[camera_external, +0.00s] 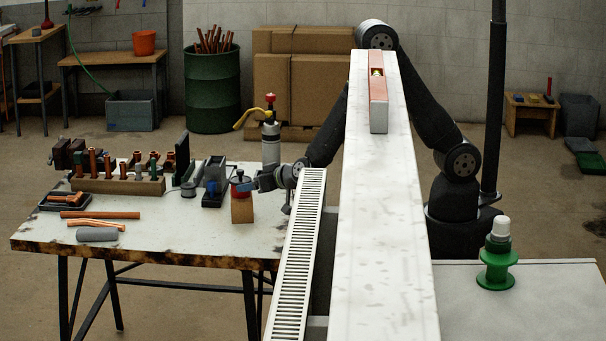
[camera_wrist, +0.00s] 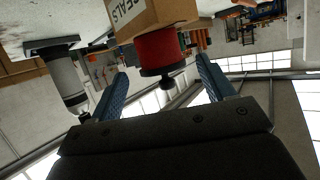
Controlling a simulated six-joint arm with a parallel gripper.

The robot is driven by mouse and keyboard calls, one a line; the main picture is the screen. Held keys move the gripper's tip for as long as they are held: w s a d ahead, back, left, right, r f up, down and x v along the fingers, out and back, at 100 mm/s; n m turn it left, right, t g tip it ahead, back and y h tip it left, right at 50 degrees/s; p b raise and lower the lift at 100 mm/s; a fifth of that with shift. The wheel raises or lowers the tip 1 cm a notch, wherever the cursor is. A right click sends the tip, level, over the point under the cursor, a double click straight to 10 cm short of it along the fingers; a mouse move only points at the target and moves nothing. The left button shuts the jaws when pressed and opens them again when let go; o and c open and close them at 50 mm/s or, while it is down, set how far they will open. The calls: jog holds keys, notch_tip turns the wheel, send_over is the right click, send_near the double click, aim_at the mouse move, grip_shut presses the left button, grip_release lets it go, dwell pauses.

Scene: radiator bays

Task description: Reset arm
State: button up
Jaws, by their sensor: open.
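My arm arches behind the tall white radiator panel (camera_external: 385,220) and comes down on its left side. My gripper (camera_external: 246,185) is low over the workbench, at a small brown box (camera_external: 242,209) with a red, dark-topped round part (camera_external: 238,180) on it. In the wrist view the picture looks upside down; the box (camera_wrist: 150,14) shows the letters "EALS". The red part (camera_wrist: 158,48) lies between the blue fingers of my gripper (camera_wrist: 162,72), which are spread apart with gaps visible on both sides. The part rests against the box.
Copper pieces and a fittings rack (camera_external: 118,185) fill the bench's left. A level (camera_external: 378,100) lies on the panel. A green spool (camera_external: 497,268) stands right.

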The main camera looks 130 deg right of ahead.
aim_at(243, 172)
jog(key=x, duration=0.6)
jog(key=shift+d+f, duration=0.15)
jog(key=shift+d, duration=0.05)
notch_tip(243, 172, up, 4)
jog(key=shift+r, duration=0.25)
jog(key=s+d+r, duration=0.2)
jog(key=s+r, duration=0.5)
jog(key=s, duration=0.5)
jog(key=s+f, duration=0.4)
jog(key=s, duration=0.4)
jog(key=s+f, duration=0.4)
jog(key=s, duration=0.3)
jog(key=shift+w+a+f, duration=0.1)
jog(key=shift+w+f, duration=0.3)
jog(key=shift+w, duration=0.45)
jog(key=shift+w+a+f, duration=0.1)
jog(key=shift+w+f, duration=0.35)
jog(key=shift+w, duration=0.4)
jog(key=shift+w+a+f, duration=0.1)
jog(key=shift+w+f, duration=0.3)
jog(key=shift+w, duration=0.45)
jog(key=shift+d, duration=0.1)
